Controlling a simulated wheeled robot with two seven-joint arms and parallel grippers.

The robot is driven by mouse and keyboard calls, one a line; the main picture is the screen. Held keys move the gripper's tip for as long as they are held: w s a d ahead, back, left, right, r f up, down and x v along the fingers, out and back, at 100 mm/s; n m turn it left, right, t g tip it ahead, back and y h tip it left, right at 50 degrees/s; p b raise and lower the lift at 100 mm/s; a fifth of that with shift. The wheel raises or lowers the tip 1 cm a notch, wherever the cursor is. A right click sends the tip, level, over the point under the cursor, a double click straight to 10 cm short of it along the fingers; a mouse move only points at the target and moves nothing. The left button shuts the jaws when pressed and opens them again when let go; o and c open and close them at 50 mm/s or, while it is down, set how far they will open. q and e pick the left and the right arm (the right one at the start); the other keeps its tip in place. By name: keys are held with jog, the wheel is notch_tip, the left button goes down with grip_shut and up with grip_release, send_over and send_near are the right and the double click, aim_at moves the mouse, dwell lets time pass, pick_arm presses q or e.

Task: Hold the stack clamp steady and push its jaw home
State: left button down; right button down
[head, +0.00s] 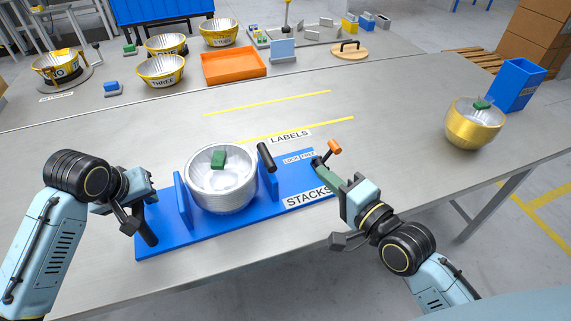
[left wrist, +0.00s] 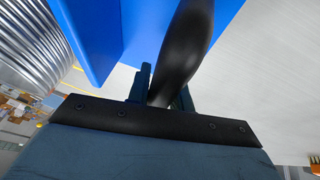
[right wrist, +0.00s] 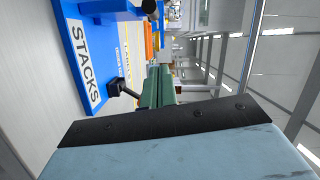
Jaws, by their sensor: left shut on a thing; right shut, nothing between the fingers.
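The stack clamp has a long blue base (head: 160,240) with an upright plate (head: 182,201) at the left and a jaw plate (head: 268,181) with a black grip (head: 265,157) at the right. My right gripper (head: 326,174) is shut and empty, close to the orange-ended lever (head: 334,147); contact is unclear.
A gold bowl stack (head: 473,128) and a blue bin (head: 515,85) stand at the right. An orange tray (head: 234,66) and several yellow-banded bowls (head: 160,70) are at the back. The table between the clamp and the gold bowls is mostly clear.

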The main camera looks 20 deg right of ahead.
jog(key=c, duration=2)
grip_release()
jog(key=shift+s, duration=0.2)
jog(key=shift+o, duration=1.3)
jog(key=shift+w, duration=0.2)
jog(key=o, duration=0.4)
jog(key=w+n+g+y, duration=0.1)
jog(key=w, duration=0.1)
jog(key=w+f+n+g+y, duration=0.1)
jog(key=w+g, duration=0.1)
jog(key=shift+a+f+n, duration=0.1)
jog(key=shift+a+n, duration=0.05)
jog(key=shift+n, duration=0.25)
jog(key=shift+o, duration=0.2)
notch_tip(320, 180, up, 7)
jog(key=w+d+n+g+y, duration=0.2)
jog(key=d+n+g+y, duration=0.15)
jog(key=n+g, duration=0.5)
jog(key=x, duration=1.2)
jog(key=shift+a, duration=0.65)
jog(key=shift+s+m+g+y, duration=0.2)
jog(key=shift+m+g+y, duration=0.05)
jog(key=shift+r, duration=0.25)
grip_shut()
